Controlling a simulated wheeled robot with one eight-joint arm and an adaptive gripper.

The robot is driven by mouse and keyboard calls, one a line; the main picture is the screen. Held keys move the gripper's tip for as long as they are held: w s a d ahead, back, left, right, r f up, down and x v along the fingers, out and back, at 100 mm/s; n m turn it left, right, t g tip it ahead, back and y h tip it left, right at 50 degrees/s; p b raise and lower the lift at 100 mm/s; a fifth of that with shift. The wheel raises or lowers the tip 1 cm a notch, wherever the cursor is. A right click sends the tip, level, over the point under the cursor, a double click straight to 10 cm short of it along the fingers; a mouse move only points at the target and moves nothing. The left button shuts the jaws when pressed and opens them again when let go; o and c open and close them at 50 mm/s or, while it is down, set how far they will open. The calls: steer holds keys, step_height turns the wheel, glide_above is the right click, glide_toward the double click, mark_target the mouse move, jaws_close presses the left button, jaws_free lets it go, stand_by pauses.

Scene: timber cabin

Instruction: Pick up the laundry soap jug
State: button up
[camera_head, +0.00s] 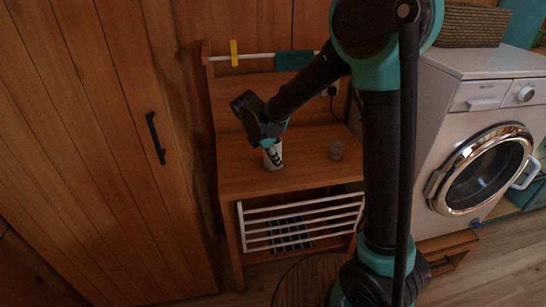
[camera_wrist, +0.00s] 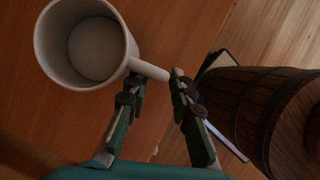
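A white mug-shaped vessel with a handle (camera_wrist: 92,48) stands on the wooden table, seen from above in the wrist view. It looks hollow with an open top; I cannot tell for sure that it is the laundry soap jug. In the head view it is the white thing with dark marks (camera_head: 274,157), partly hidden by my gripper (camera_head: 268,139). In the wrist view my gripper (camera_wrist: 155,78) has its two fingers apart. The handle reaches between the fingertips; I cannot tell whether either finger touches it.
A white rack (camera_head: 300,222) is below. A banded wooden barrel (camera_wrist: 262,105) lies beyond the table edge. A washing machine (camera_head: 480,150) is at right, a wooden cabinet door (camera_head: 100,130) at left.

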steer(key=shift+w+d+f, duration=0.1)
steer(key=shift+d+f, duration=0.1)
steer(key=shift+f, duration=0.35)
jaws_close()
steer(key=shift+r, duration=0.2)
